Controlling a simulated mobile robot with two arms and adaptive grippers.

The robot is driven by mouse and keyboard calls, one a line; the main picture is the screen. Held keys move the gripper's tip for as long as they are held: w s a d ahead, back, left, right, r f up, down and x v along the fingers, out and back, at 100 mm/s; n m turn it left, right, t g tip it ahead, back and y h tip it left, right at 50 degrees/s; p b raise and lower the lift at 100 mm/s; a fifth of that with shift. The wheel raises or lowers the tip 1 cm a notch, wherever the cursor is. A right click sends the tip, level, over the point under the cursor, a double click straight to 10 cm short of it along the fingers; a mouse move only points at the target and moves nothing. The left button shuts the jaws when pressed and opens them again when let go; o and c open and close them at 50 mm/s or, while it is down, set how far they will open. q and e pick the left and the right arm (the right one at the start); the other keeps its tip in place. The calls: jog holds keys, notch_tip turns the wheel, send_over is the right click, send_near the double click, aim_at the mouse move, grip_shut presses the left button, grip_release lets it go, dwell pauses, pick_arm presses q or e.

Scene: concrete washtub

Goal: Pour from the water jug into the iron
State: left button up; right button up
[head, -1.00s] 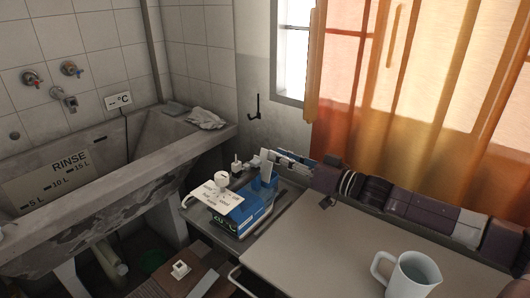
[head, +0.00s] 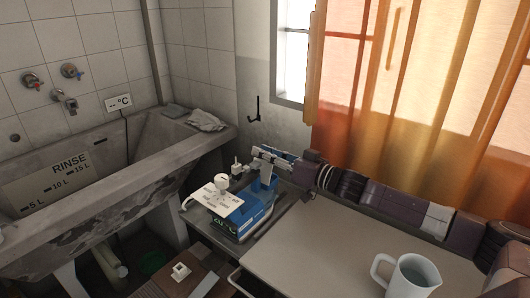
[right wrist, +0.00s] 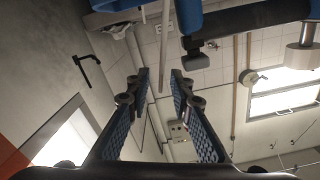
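The water jug (head: 414,275) is a pale grey-blue pitcher with its handle to the left. It stands upright on the table at the lower right, and its lower part is cut off. My right gripper (head: 262,158) is just above and behind this appliance; contact cannot be told. In the right wrist view its two blue-padded fingers (right wrist: 160,73) are apart with nothing between them. My left gripper is not in view.
The beige table top (head: 330,240) is clear left of the jug. My right arm lies along its back edge, before the orange curtain (head: 400,100). A concrete washtub (head: 150,165) with a grey cloth (head: 206,121) on its rim stands at left.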

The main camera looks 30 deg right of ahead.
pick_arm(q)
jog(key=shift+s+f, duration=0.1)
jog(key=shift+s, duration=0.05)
pick_arm(e)
jog(key=shift+c, duration=0.7)
grip_shut()
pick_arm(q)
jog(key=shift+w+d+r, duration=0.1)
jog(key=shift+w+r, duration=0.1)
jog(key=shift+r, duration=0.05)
pick_arm(e)
jog(key=shift+a, duration=0.1)
jog(key=shift+s+a+r+n+p, duration=0.15)
jog(key=shift+a+n+p, duration=0.15)
jog(key=shift+n+p, duration=0.15)
jog(key=shift+a+n, duration=0.1)
jog(key=shift+n, duration=0.15)
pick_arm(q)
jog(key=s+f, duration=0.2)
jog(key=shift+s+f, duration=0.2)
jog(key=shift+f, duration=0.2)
